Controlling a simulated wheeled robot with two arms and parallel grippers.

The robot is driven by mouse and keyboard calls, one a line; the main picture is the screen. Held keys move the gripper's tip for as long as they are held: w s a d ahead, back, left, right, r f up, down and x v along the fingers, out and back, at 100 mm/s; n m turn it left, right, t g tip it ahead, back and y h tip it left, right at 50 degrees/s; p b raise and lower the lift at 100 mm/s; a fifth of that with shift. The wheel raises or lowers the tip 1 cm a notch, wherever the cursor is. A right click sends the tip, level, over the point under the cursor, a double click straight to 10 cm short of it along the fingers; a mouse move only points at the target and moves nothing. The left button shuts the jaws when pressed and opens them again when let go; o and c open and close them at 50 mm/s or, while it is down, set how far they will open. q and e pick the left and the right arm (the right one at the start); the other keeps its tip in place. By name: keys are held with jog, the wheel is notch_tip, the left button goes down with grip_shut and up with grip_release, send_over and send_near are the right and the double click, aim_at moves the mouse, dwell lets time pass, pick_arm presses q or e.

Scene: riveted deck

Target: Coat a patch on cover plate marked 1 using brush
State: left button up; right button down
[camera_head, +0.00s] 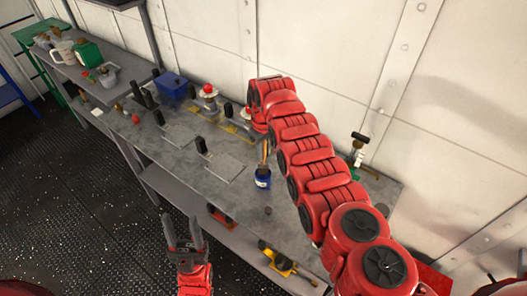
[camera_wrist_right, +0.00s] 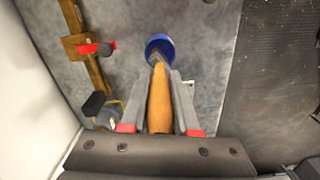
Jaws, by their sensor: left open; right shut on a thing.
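My right gripper (camera_wrist_right: 158,82) is shut on the brush (camera_wrist_right: 160,100), gripping its wooden handle. The brush's head end is at the mouth of a blue pot (camera_wrist_right: 160,46); I cannot tell how deep it is. In the head view the brush (camera_head: 264,153) stands above the blue pot (camera_head: 262,180), and the red right arm hides most of the gripper. Flat grey cover plates lie on the bench left of the pot, a nearer one (camera_head: 224,168) and a farther one (camera_head: 178,137). No number is readable on them. My left gripper (camera_head: 182,226) is open and empty, in front of the bench.
The grey bench (camera_head: 285,215) runs along the white wall. Black upright pieces (camera_head: 201,146) stand near the plates. A blue bin (camera_head: 172,87) and a red-topped item (camera_head: 209,92) are at the back. A bottle-like item (camera_head: 357,150) stands right of my arm. A lower shelf holds yellow tools (camera_head: 280,264).

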aim_at(264, 163)
jog(key=shift+s+f+b, duration=0.1)
jog(key=shift+f+b, duration=0.5)
jog(key=shift+b, duration=0.1)
dwell(2.0)
jog(key=shift+r, duration=0.1)
jog(key=shift+r+p, duration=0.6)
jog(key=shift+r, duration=2.85)
